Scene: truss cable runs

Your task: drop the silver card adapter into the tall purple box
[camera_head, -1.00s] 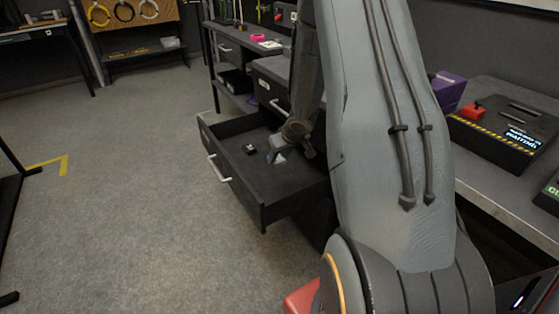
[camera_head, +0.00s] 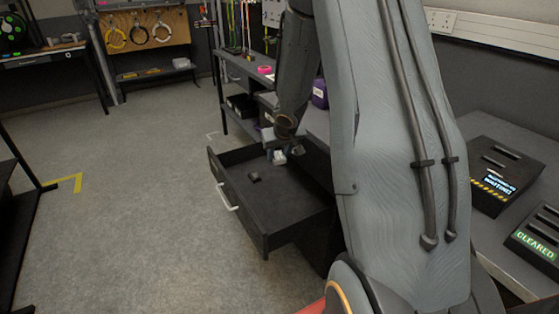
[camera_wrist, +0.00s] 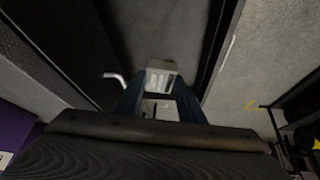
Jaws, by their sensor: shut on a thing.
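My gripper (camera_head: 273,150) is over the open drawer in the head view, partly hidden by my own arm. It is shut on the silver card adapter (camera_wrist: 161,78), a small pale grey block held between the dark blue fingers in the wrist view. The adapter also shows as a light spot (camera_head: 280,157) in the head view, above the drawer floor. The purple box (camera_head: 320,92) stands on the bench behind my arm, partly hidden. A purple surface with a white label (camera_wrist: 14,136) shows at the lower left of the wrist view.
The open black drawer (camera_head: 238,206) juts from the bench, with a small black object (camera_head: 255,176) in it. Consoles, one lit "CLEARED" (camera_head: 535,239), sit on the right bench. The grey floor (camera_head: 140,230) at left is clear.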

